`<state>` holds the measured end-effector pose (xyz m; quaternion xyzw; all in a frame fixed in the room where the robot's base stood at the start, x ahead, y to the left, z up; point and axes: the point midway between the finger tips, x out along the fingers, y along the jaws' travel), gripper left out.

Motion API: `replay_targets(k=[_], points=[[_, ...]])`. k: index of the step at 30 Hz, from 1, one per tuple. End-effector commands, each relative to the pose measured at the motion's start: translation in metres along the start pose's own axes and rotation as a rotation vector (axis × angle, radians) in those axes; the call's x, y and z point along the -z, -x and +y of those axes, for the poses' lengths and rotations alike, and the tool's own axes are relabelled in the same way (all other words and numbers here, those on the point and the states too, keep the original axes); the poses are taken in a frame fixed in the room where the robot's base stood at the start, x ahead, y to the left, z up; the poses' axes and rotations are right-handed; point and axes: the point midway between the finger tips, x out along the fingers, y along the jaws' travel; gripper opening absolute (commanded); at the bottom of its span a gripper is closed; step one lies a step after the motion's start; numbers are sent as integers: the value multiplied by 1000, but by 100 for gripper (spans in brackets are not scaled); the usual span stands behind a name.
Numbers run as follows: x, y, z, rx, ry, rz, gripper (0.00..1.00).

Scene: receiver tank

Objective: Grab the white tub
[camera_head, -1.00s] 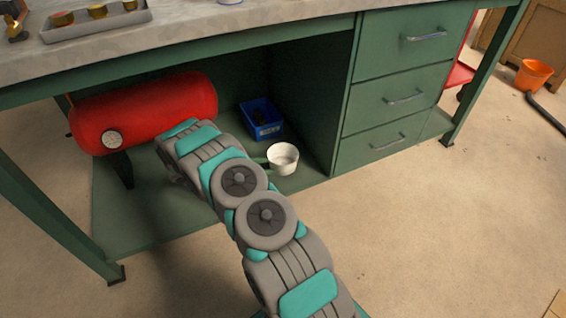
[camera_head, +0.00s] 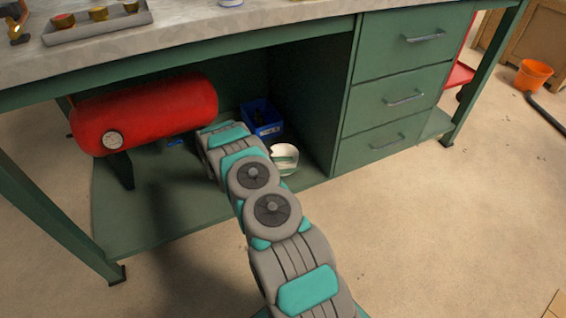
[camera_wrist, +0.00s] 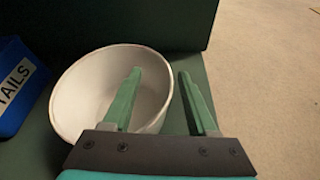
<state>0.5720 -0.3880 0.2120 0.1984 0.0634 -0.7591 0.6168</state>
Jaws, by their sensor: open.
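The white tub (camera_head: 286,155) stands upright on the green lower shelf of the bench, partly hidden behind my arm in the head view. In the wrist view the white tub (camera_wrist: 85,84) is close, with its open mouth facing the camera. My gripper (camera_wrist: 160,75) is open with nothing held. Its left finger lies across the inside of the tub's mouth in the picture, and its right finger is outside, beyond the right rim. The tub's right wall shows between the two fingers. I cannot tell whether either finger touches it.
A blue bin (camera_head: 262,118) stands behind the tub; in the wrist view the blue bin (camera_wrist: 18,85) is at the left. A red tank (camera_head: 150,112) is left on the shelf (camera_head: 150,215). The drawer cabinet (camera_head: 390,90) bounds the right, and the bench top overhangs.

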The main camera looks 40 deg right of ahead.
Motion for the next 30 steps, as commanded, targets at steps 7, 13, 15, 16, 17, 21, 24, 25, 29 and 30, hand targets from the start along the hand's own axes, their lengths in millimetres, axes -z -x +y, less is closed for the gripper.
replay_targets(k=[7,13,15,16,17,21,24,25,29,30], points=[[0,-2,0,-1,1,-1,58],[0,-2,0,-1,0,-1,38],[0,-2,0,0,0,-1,30],[0,-2,0,0,0,-1,27],[0,-2,0,0,0,-1,23],[0,-2,0,0,0,-1,8],[0,-2,0,0,1,-1,0],[0,-2,0,0,1,-1,0],[0,-2,0,0,1,-1,0],[0,-2,0,0,1,-1,0]])
